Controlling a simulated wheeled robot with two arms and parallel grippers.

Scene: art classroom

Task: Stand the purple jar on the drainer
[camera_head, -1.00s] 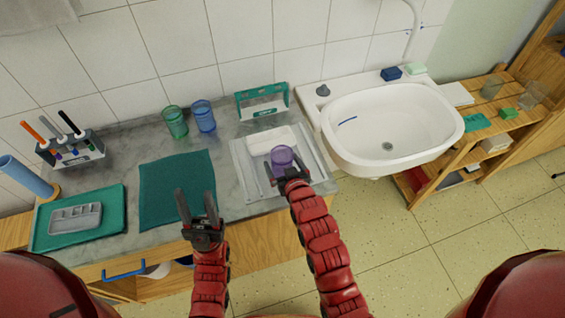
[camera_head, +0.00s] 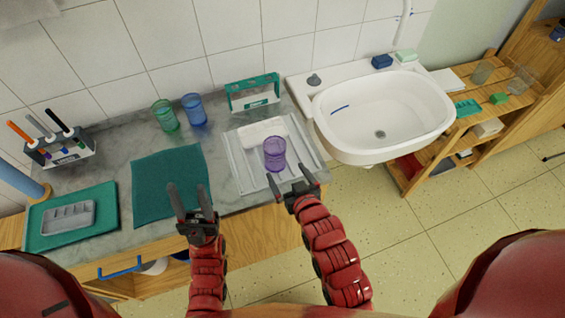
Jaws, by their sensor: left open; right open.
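The purple jar (camera_head: 275,154) stands on the pale ridged drainer (camera_head: 245,180), near its middle. A white block-like item (camera_head: 262,130) lies on the drainer just behind the jar. My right gripper (camera_head: 292,182) is open and empty at the drainer's front edge, just in front of the jar and apart from it. My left gripper (camera_head: 190,202) is open and empty above the front of the counter, by the teal cloth.
A green jar (camera_head: 165,116) and a blue jar (camera_head: 194,110) stand at the back of the counter. A teal rack (camera_head: 253,93) is behind the drainer. The teal cloth (camera_head: 165,180) lies left, and a white sink (camera_head: 385,115) is to the right.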

